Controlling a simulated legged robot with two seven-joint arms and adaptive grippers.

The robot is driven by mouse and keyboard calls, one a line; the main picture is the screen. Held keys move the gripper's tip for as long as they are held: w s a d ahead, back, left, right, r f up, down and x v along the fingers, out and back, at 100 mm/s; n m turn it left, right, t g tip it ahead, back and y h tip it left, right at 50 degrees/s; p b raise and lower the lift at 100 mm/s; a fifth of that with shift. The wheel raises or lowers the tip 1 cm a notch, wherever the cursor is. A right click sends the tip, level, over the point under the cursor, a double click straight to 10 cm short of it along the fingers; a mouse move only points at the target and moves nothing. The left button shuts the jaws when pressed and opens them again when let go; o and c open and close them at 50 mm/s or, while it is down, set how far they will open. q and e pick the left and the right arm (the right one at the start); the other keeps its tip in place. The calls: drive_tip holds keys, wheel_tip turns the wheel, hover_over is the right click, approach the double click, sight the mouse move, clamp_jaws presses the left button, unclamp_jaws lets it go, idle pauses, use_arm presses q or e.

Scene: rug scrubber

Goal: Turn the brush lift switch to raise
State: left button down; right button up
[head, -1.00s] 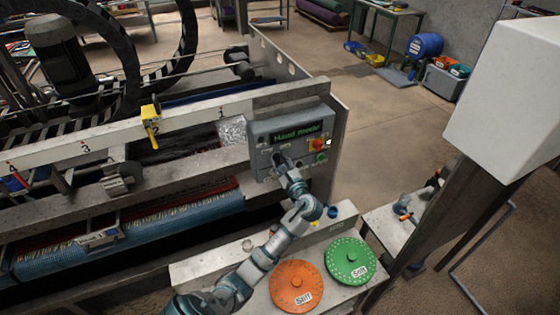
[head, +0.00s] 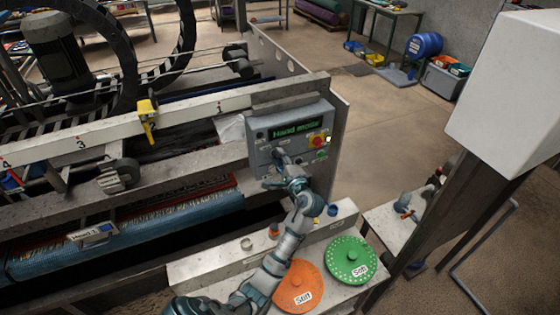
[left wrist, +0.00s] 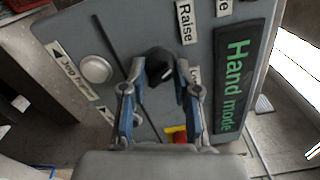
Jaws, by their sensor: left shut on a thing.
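The grey control panel (head: 262,134) stands on the machine's near end, with a green "Hand mode" display. In the left wrist view, a black rotary knob (left wrist: 158,62) sits on the panel (left wrist: 125,35), near a "Raise" label (left wrist: 185,22); a second label beside it is partly covered. My left gripper (left wrist: 160,76) is shut on this knob, one blue-padded finger on each side. In the head view my left gripper (head: 281,160) reaches the panel's lower left part and hides the knob. I cannot tell which label the knob points to. My right gripper is not in view.
A red and yellow stop button (head: 316,141) sits on the panel right of my gripper. An orange disc (head: 300,281) and a green disc (head: 350,252) lie on the ledge below. A white box (head: 515,85) on a post stands at the right.

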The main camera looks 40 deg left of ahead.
use_arm(q)
drive_tip(key=shift+f+n, duration=0.1)
drive_tip(key=shift+n, duration=0.5)
drive_tip(key=shift+b, duration=0.3)
drive_tip(key=c, duration=0.8)
unclamp_jaws()
drive_tip(key=shift+a, duration=0.1)
drive_tip(key=shift+c, duration=0.2)
drive_tip(key=v, duration=1.2)
drive_tip(key=shift+w+f, duration=0.1)
